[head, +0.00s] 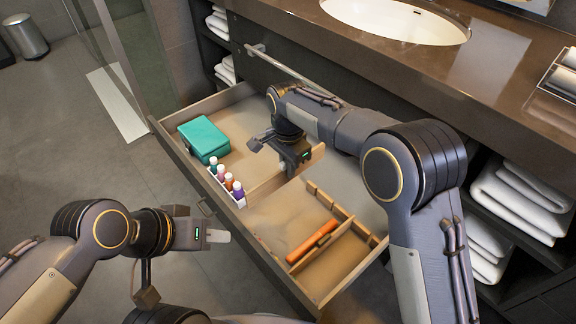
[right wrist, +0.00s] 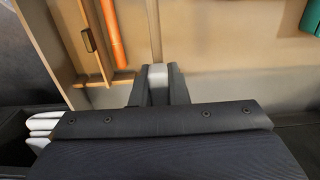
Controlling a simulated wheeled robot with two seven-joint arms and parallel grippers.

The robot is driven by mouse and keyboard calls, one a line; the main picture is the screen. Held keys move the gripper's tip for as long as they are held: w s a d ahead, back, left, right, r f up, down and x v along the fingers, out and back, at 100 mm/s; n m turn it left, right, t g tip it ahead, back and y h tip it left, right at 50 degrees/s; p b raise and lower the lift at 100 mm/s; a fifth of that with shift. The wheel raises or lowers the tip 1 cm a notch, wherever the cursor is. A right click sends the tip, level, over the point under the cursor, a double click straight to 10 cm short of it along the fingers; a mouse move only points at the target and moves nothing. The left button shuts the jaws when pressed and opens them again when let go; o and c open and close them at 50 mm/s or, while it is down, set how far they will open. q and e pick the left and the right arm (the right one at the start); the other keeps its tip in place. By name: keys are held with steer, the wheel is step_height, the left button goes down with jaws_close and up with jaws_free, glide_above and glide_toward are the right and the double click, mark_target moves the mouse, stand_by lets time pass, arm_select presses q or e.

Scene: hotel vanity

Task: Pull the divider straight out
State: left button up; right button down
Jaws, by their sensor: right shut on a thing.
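The wooden divider (head: 266,187) is a thin upright board across the middle of the open drawer (head: 273,263). In the right wrist view the divider (right wrist: 154,32) runs away from the fingers as a narrow strip. My right gripper (head: 290,177) points down into the drawer and is shut on the divider; its fingers also show in the right wrist view (right wrist: 157,84). The arm and fingers hide part of the divider. My left gripper (head: 219,236) is outside the drawer's front, apart from it; its jaw gap does not show.
A teal box (head: 204,138) and a white rack of several small bottles (head: 228,182) are left of the divider. An orange stick-like thing (head: 312,242) lies in a wooden compartment on the right. The counter with the sink (head: 397,17) is behind; folded towels (head: 524,199) are at right.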

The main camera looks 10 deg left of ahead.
steer(key=shift+r+p, duration=3.1)
steer(key=shift+r, duration=0.25)
steer(key=shift+r, duration=0.2)
step_height(320, 180, up, 11)
steer(key=p, duration=1)
steer(key=shift+r+p, duration=0.2)
steer(key=shift+p, duration=0.2)
steer(key=shift+f, duration=0.1)
